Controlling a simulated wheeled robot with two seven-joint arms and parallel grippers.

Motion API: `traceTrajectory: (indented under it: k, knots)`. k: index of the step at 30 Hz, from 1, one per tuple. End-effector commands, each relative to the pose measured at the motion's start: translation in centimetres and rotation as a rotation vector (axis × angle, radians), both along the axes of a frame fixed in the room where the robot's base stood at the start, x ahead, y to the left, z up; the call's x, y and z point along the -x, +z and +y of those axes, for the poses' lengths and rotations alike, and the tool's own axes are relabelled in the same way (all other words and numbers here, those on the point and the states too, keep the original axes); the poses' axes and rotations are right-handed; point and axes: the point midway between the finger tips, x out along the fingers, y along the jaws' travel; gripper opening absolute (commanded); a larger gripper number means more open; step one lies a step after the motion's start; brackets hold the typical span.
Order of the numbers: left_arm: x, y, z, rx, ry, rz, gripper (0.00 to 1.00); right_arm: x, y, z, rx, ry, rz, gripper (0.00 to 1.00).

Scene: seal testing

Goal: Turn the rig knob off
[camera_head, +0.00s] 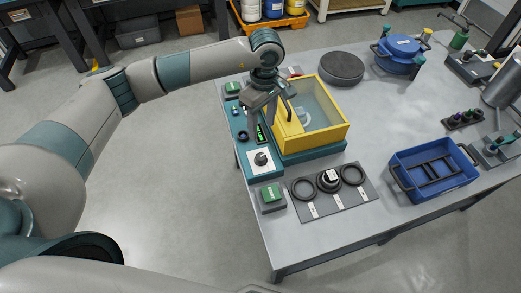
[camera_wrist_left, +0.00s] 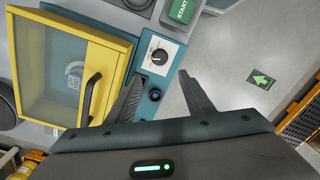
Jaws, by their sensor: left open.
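The test rig has a teal base (camera_head: 312,153) and a yellow-framed, clear-topped box (camera_head: 335,138) with a black handle. The rig knob (camera_head: 261,159) is dark and sits on a white square plate on the base's front corner. It also shows in the left wrist view (camera_wrist_left: 160,57), with its plate facing the camera. My left gripper (camera_head: 261,120) is open and empty above the control strip, behind the knob in the head view. In the left wrist view its fingertips (camera_wrist_left: 162,77) are spread, with the knob beyond the gap between them. My right gripper is out of view.
A green START button (camera_head: 270,195) stands near the table's front-left edge, close to the knob. A small blue-ringed control (camera_wrist_left: 155,95) lies between my fingers in the wrist view. A mat with black rings (camera_head: 341,207) and a blue crate (camera_head: 408,189) lie to the right.

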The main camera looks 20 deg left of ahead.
Motion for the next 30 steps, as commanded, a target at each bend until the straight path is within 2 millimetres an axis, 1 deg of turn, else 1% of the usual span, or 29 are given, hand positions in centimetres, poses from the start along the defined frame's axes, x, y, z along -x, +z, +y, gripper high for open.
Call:
traceTrajectory:
  k: [1,18,24,30]
  knots:
    - [0.1,-0.6,0.0,-0.001,0.002,0.004,0.48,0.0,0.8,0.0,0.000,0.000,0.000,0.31]
    - [0.6,-10.6,0.2,-0.001,0.001,0.003,0.48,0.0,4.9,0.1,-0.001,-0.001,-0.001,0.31]
    - [0.6,-12.9,0.2,-0.001,0.001,0.002,0.48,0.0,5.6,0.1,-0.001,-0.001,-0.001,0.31]
    - [0.6,-13.8,0.3,0.000,0.000,0.000,0.48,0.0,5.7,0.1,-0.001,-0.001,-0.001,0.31]
